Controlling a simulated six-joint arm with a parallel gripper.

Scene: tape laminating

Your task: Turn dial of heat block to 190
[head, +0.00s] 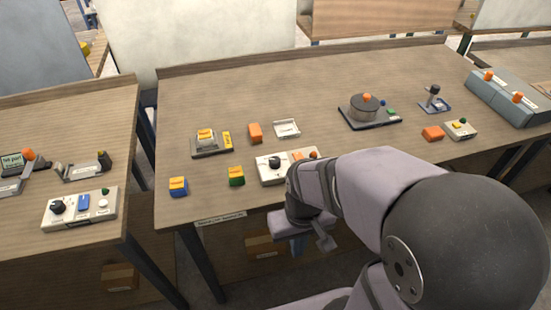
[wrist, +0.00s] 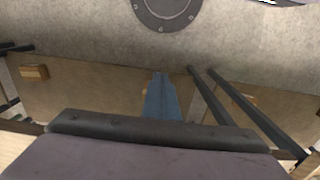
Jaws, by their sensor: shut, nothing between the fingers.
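A white box with a dark round dial (head: 274,162), likely the heat block (head: 266,178), stands near the front edge of the middle table in the head view. Its right part is partly covered by my arm, and the dial's setting is too small to read. My gripper (head: 298,253) hangs in front of the table edge, below and right of the dial and apart from it. Its blue fingers point down, shut and empty; they also show in the wrist view (wrist: 160,78), over the floor. The dial is not in the wrist view.
Yellow-topped blue (head: 178,186) and green (head: 236,176) blocks sit left of the box. An orange block (head: 255,132) and white tray (head: 287,129) lie behind it. A pot (head: 364,108) stands further back. Another dial box (head: 80,209) is on the left table.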

